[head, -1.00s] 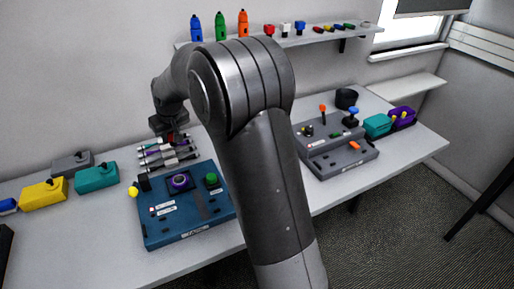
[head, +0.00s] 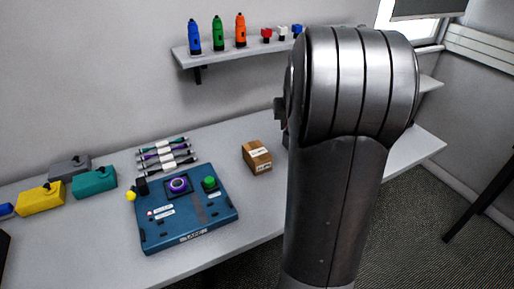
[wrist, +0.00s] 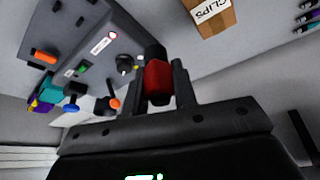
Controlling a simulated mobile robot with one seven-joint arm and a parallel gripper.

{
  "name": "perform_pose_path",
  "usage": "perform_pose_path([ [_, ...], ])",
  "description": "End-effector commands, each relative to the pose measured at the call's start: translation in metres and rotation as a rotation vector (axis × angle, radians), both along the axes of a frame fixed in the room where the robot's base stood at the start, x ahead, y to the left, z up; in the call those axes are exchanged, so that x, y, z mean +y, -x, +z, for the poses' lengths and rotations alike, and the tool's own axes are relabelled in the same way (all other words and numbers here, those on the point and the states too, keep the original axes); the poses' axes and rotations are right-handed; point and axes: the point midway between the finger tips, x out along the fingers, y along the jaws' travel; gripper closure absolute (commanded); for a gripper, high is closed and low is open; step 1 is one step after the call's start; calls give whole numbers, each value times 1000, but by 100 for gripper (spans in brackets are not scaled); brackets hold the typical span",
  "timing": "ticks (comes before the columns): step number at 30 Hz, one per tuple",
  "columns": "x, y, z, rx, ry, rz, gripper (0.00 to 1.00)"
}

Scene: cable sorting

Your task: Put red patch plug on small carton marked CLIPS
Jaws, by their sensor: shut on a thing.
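The red patch plug (wrist: 158,82) is between the fingers of my gripper (wrist: 160,88) in the wrist view, with a black end sticking out past the fingertips. My gripper is shut on it. The small carton marked CLIPS (wrist: 212,12) is at the top of the wrist view, apart from the plug. In the head view the brown carton (head: 257,158) stands on the table, just left of my arm.
A blue panel (head: 190,232) with knobs sits left of the carton, with several cables (head: 165,155) behind it. A grey panel (wrist: 85,50) with knobs and levers shows in the wrist view. A wall shelf (head: 235,50) holds bottles and plugs. Table around the carton is clear.

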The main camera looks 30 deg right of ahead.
Motion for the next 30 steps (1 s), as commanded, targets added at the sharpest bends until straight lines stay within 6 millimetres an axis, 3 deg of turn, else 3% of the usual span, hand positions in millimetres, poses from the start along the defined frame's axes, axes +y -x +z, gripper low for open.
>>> perform_pose_path([
  [9,47,-53,-43,3,0,8,98],
  [15,67,-78,-62,1,1,5,98],
  [20,72,-83,-68,0,0,3,98],
  [30,72,-83,-106,0,0,3,98],
])
